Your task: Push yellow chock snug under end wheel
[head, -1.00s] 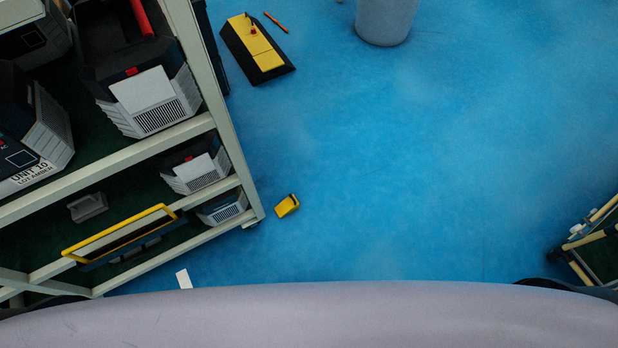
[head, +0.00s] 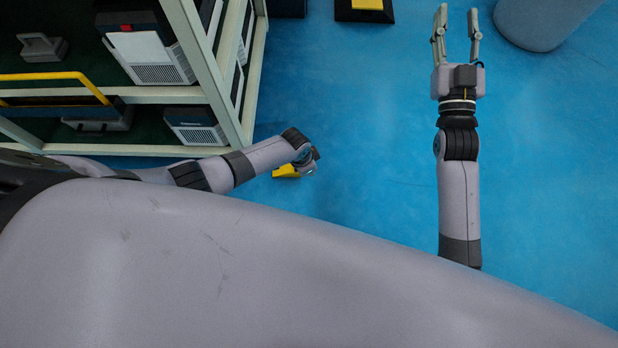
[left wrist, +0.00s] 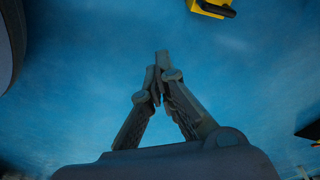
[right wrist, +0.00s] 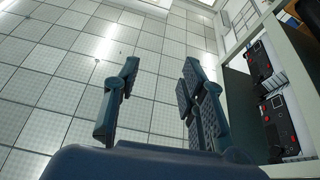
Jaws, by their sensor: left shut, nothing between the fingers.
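The yellow chock (head: 287,171) lies on the blue floor near the rack's corner, partly covered by my left wrist in the head view. It also shows at the top edge of the left wrist view (left wrist: 208,8), with a dark part on it. My left gripper (left wrist: 160,60) is shut and empty, with floor between its tips and the chock. In the head view my left arm hides its fingers. My right gripper (head: 457,12) is open and empty, held out over the floor at right. I cannot make out the end wheel.
The shelved rack (head: 228,110) with grey units stands at left, close to my left arm. A grey bin (head: 545,20) is at upper right, near my right gripper. A black and yellow item (head: 364,10) lies at the top. Floor between my arms is clear.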

